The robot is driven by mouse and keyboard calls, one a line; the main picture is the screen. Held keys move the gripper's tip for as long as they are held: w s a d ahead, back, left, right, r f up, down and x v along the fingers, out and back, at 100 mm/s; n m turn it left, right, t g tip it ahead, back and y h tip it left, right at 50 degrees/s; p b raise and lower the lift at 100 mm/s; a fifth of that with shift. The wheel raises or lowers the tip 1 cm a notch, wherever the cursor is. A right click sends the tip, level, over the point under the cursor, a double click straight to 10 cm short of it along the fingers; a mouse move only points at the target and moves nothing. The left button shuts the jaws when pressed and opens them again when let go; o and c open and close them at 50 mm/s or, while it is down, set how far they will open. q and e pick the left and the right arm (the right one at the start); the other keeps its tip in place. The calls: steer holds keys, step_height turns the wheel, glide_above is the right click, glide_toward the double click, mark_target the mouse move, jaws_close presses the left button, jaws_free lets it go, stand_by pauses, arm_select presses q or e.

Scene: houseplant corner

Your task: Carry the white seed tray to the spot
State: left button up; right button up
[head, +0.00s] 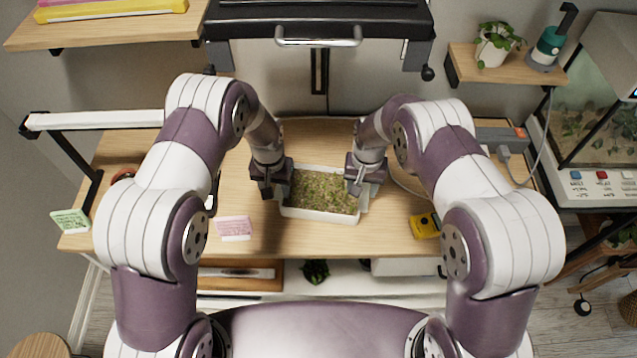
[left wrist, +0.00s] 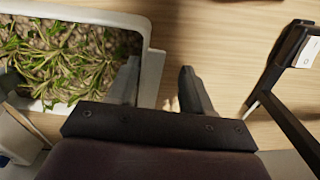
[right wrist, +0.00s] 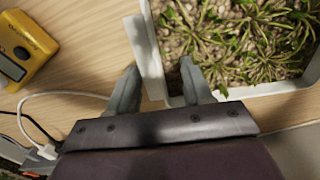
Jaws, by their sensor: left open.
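The white seed tray (head: 318,214), filled with soil and green seedlings, sits on the wooden bench. My left gripper (head: 272,192) is at its left end, open, with the tray's end wall (left wrist: 153,72) between its fingers (left wrist: 160,85). My right gripper (head: 361,195) is at the right end. Its fingers (right wrist: 157,80) stand apart on either side of the other end wall (right wrist: 146,55), also open. I cannot pick out a marked spot on the bench; my arms hide parts of it.
A pink card (head: 234,228) stands left of the tray and a green card (head: 70,221) at the bench's left end. A yellow meter (head: 424,225) and a white cable lie to the right. A black-framed unit (head: 318,20) hangs above the back. Bare wood shows behind the tray.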

steer(key=shift+r, duration=0.3)
arm_select(q)
step_height(320, 180, up, 12)
arm_select(e)
step_height(320, 180, up, 11)
steer(key=shift+r, duration=0.2)
